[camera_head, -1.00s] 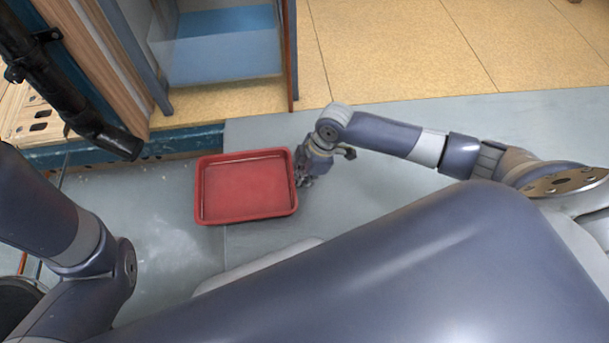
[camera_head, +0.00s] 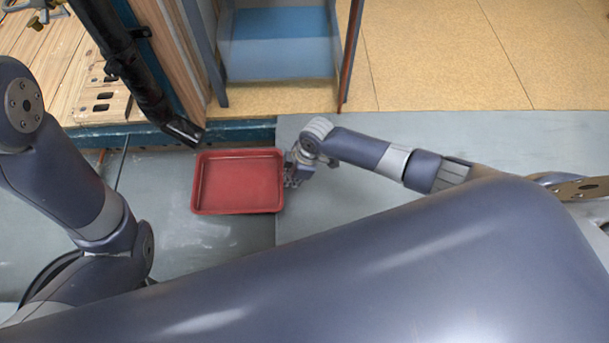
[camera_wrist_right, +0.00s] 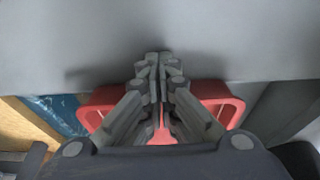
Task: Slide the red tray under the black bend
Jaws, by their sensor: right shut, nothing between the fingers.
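The red tray (camera_head: 238,184) lies flat and empty on the grey floor in the head view. The black bend (camera_head: 184,131) is the lower end of a black pipe, and its mouth is close to the tray's back left corner. I cannot tell whether it overhangs the rim. My right gripper (camera_head: 293,180) is at the tray's right side, low by the floor, seemingly against the wall. In the right wrist view my right gripper (camera_wrist_right: 160,62) has its fingers together and empty, with the red tray (camera_wrist_right: 215,92) behind them. My left gripper is out of view.
A wooden-sided cabinet with a blue inside (camera_head: 280,45) stands behind the tray. A blue ledge (camera_head: 235,132) runs along the floor edge behind it. A wooden platform (camera_head: 50,70) is at the upper left.

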